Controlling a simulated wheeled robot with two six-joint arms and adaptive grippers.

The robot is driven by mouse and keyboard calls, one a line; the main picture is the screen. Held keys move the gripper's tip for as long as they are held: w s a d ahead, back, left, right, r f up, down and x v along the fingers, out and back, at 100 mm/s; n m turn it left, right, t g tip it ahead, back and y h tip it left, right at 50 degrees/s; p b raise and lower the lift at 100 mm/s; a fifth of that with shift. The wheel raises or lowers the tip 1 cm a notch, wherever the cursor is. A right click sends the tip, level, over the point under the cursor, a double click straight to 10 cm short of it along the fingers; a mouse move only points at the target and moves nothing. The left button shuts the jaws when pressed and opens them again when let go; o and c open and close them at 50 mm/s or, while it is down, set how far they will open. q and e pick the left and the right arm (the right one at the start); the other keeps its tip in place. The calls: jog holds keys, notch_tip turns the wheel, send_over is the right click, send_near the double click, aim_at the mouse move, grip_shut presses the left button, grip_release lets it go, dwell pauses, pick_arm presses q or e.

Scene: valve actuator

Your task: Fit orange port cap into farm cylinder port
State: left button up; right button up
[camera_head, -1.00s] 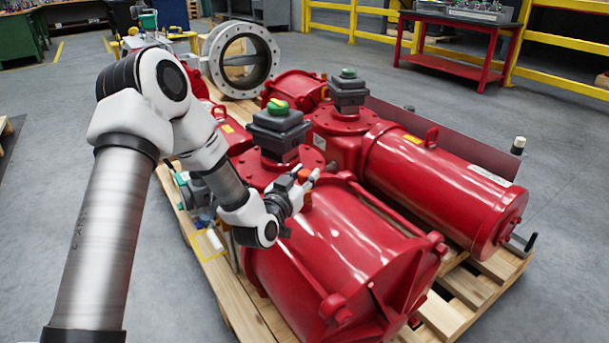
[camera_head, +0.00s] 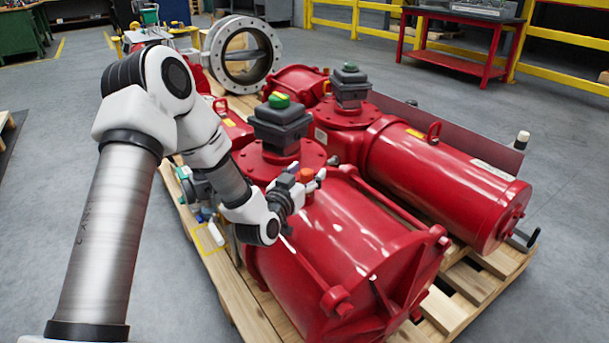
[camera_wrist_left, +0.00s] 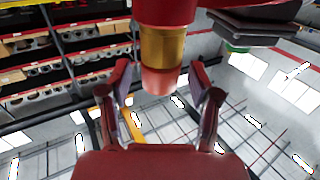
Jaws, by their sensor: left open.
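The orange port cap (camera_head: 306,174) shows as a small orange spot at my left gripper (camera_head: 303,180), above the near red cylinder (camera_head: 345,225). In the left wrist view, a gold-coloured round piece with a paler pinkish end (camera_wrist_left: 160,45) sticks out from a red part at the top edge. It lies between the two spread fingers of my left gripper (camera_wrist_left: 160,70), with gaps on both sides. The gripper is open. I cannot tell how deep the cap sits, and the port itself is hidden. My right gripper is not in view.
A dark switch box (camera_head: 280,122) with a green knob stands close behind the gripper. A second red cylinder (camera_head: 440,180) lies to the right. The actuators rest on a wooden pallet (camera_head: 240,300). A large grey valve ring (camera_head: 242,55) stands behind.

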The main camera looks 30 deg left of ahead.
pick_arm(q)
jog(key=s+d, duration=0.1)
jog(key=s, duration=1.1)
jog(key=shift+d, duration=0.3)
